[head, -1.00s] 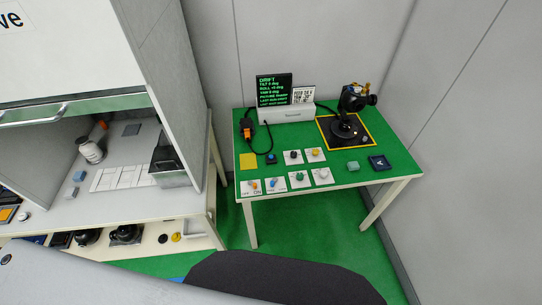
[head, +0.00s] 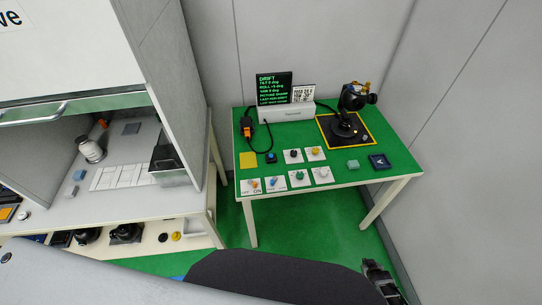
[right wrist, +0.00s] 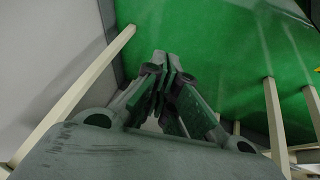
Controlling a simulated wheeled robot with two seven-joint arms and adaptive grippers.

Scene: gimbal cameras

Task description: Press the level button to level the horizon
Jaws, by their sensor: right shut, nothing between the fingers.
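The green-topped table (head: 335,175) stands against the wall in the head view. On it are small control plates, among them a dark box with a blue button (head: 271,158), a yellow-topped control (head: 315,152) and a green-topped control (head: 299,176). Their labels are too small to read, so I cannot tell which is the level button. A dark gimbal camera (head: 356,98) stands on a yellow-edged black pad. A screen (head: 273,88) shows green text headed DRIFT. My right gripper (head: 371,266) is low, in front of the table, shut and empty; its fingers show together in the right wrist view (right wrist: 167,62). My left gripper is out of view.
A pale green block (head: 352,164) and a dark blue tile (head: 380,162) lie near the table's right side. Walls close in behind and right. A grey cabinet with a workbench (head: 120,203) stands on the left. Table legs (right wrist: 276,125) show in the right wrist view.

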